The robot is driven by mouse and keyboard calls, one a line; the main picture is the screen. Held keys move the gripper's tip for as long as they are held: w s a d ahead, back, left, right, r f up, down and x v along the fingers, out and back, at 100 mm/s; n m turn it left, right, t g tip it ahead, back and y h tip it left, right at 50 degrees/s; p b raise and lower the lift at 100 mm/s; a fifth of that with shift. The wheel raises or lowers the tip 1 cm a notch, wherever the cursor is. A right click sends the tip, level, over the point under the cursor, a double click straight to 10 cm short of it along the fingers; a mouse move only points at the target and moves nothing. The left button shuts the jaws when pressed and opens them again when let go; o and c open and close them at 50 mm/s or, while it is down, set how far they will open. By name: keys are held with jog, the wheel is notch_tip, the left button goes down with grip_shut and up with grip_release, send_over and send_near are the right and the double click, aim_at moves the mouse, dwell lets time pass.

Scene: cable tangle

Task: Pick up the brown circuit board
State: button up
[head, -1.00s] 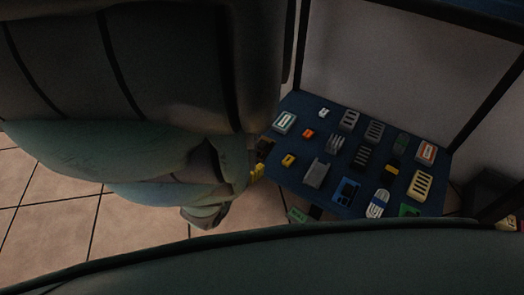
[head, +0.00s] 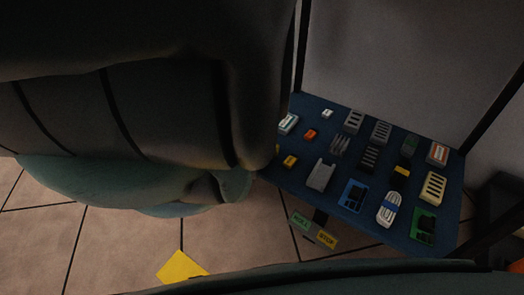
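I cannot make out a brown circuit board in the head view. My arm covers the left end of the blue shelf (head: 292,182) and could hide it. A blue circuit board (head: 353,196) and a green one (head: 423,226) lie near the shelf's front edge. My gripper is hidden behind my arm, so neither its fingers nor anything in them shows.
A white cable bundle (head: 389,209) lies between the blue and green boards. Several grey, orange, yellow and white parts lie in rows behind. Dark frame posts (head: 494,110) rise at the shelf's sides. A yellow piece (head: 183,268) shows over the tiled floor (head: 120,240).

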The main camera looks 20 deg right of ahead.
jog(key=shift+s+a, duration=0.1)
jog(key=shift+a, duration=0.05)
jog(key=shift+c, duration=0.8)
grip_shut()
